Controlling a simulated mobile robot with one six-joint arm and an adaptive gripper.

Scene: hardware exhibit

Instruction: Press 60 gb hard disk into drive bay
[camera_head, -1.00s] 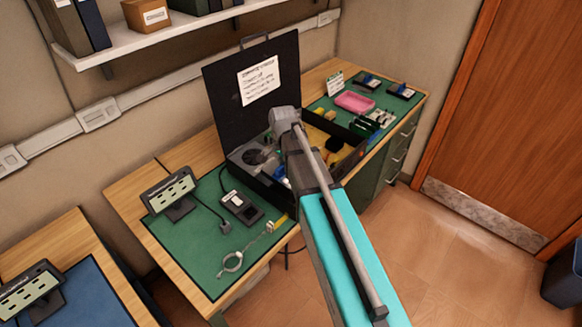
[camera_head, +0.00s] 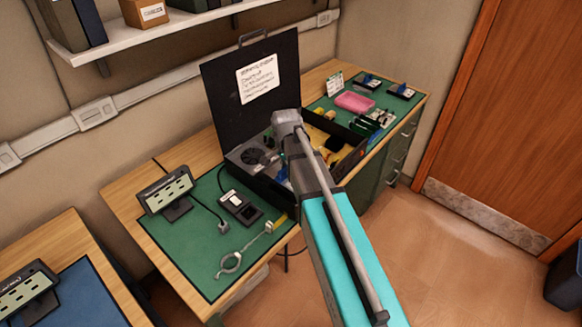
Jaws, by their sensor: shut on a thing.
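A black open case (camera_head: 222,90) stands on the bench with its lid raised and a white printed label (camera_head: 257,80) on the lid's inside. A grey unit with a round fan (camera_head: 253,156) sits in its left part. My arm reaches over the case, and its grey end joint (camera_head: 287,122) covers the middle of the interior. My gripper is hidden behind the arm, so its jaws do not show. I cannot make out the 60 GB hard disk or the drive bay. Yellow pieces (camera_head: 320,122) show in the case's right part.
A pink tray (camera_head: 354,101) and small parts lie on the right mat. A shelf (camera_head: 150,37) hangs above left.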

